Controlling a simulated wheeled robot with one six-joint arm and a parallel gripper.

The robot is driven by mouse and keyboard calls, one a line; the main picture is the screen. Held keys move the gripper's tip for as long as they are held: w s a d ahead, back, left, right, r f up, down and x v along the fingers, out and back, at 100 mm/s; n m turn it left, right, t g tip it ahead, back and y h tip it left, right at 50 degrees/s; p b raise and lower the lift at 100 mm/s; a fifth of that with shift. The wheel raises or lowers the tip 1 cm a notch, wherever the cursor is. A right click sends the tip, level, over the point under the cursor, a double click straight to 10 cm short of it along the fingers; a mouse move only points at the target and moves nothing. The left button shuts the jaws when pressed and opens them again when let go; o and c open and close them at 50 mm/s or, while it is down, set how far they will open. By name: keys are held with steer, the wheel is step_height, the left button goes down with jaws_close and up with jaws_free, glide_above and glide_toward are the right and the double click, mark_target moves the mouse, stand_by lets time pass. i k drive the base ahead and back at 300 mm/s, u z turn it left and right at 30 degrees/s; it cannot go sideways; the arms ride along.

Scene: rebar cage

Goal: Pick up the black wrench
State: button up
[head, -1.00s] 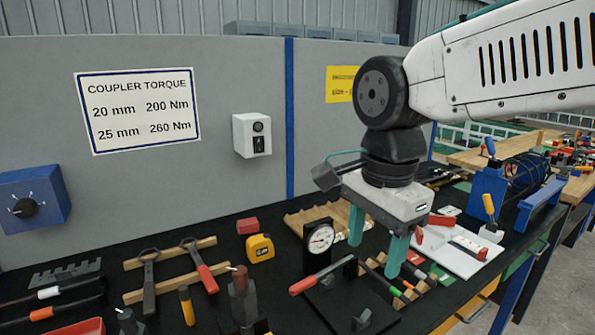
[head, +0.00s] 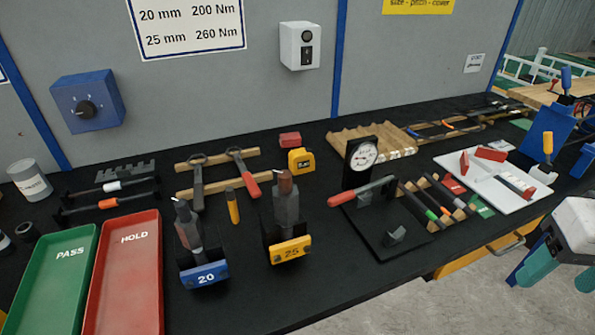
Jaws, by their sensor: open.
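The black wrench (head: 198,186) lies across two wooden strips (head: 222,187) at the left-centre of the bench, its ring end toward the wall. A similar wrench with a red handle (head: 245,174) lies beside it on the right, apart from it. My gripper (head: 562,276) is at the lower right edge of the head view, in front of the bench and far from the wrench. Its teal fingers are apart, with nothing seen between them. Part of it is cut off by the picture's edge.
Blue "20" (head: 205,274) and yellow "25" (head: 290,250) tool stands are in front of the wrenches. A yellow pencil-like tool (head: 232,206) stands close by. A tape measure (head: 301,160), dial gauge stand (head: 360,163), green tray (head: 52,275) and red tray (head: 125,275) surround them.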

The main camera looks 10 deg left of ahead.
mark_target(198, 187)
steer(key=u, duration=1.35)
